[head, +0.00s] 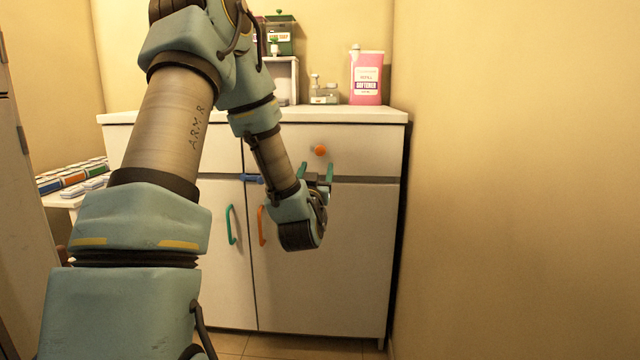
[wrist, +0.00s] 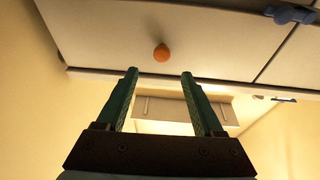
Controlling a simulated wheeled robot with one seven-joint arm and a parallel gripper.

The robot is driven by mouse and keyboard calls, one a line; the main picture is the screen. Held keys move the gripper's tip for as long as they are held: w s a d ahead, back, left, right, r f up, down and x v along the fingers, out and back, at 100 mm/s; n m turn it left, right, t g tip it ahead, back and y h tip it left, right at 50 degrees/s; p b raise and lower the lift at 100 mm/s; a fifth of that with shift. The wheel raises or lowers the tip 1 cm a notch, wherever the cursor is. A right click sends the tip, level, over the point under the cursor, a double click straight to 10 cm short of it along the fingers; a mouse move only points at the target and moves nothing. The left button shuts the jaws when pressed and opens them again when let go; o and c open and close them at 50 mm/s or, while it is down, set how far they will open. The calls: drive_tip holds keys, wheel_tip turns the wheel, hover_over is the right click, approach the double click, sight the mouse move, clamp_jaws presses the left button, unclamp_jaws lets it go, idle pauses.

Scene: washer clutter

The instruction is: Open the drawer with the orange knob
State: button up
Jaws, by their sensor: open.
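The orange knob (head: 320,150) is on the front of the upper right drawer (head: 365,150) of a white cabinet. That drawer looks shut, about level with the drawer to its left. My gripper (head: 316,167) is open and empty, its green fingers just below the knob in the head view. In the wrist view the orange knob (wrist: 161,53) shows just beyond the tips of my gripper (wrist: 159,73), roughly centred between them. The fingers are not around the knob. Whether either tip touches the drawer front I cannot tell.
A blue handle (head: 252,178) is left of my gripper. A teal handle (head: 231,225) and an orange handle (head: 262,226) are on the doors below. A pink bottle (head: 367,78) and small glass bottles (head: 324,92) stand on the cabinet top. A wall rises close on the right.

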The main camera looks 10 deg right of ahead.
sight(320, 151)
drive_tip(key=shift+n+t, duration=0.5)
drive_tip(key=shift+t, duration=0.4)
drive_tip(key=b+x, duration=0.1)
drive_tip(key=x, duration=0.5)
drive_tip(key=f+b+x, duration=0.1)
drive_tip(key=x, duration=0.2)
drive_tip(key=shift+w+d+b, duration=0.15)
drive_tip(key=shift+w+b, duration=0.2)
drive_tip(key=shift+w, duration=0.15)
drive_tip(key=shift+c, duration=0.2)
clamp_jaws()
